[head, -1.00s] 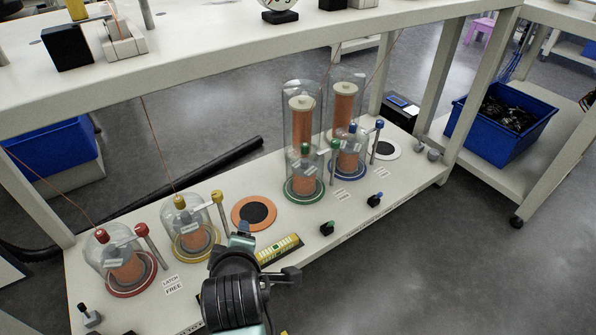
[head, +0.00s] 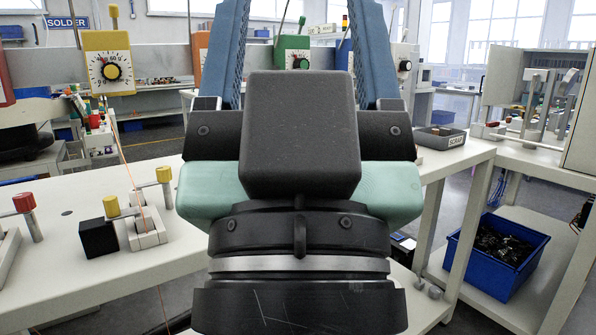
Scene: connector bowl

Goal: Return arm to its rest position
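My gripper (head: 300,12) is raised close in front of the head camera and fills the middle of the picture. Its two blue fingers point up and stand wide apart, with nothing between them. Their tips run past the top edge of the frame. The black and mint-green gripper body (head: 300,150) and my dark wrist below it hide the middle of the bench. No object is seen in its hold.
A white bench (head: 90,225) holds a black block (head: 98,238) and a white block with yellow-knobbed levers (head: 146,234) at left. A yellow timer (head: 108,65) and a green timer (head: 292,52) stand behind. A scrap tray (head: 440,138) and blue bin (head: 490,265) are at right.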

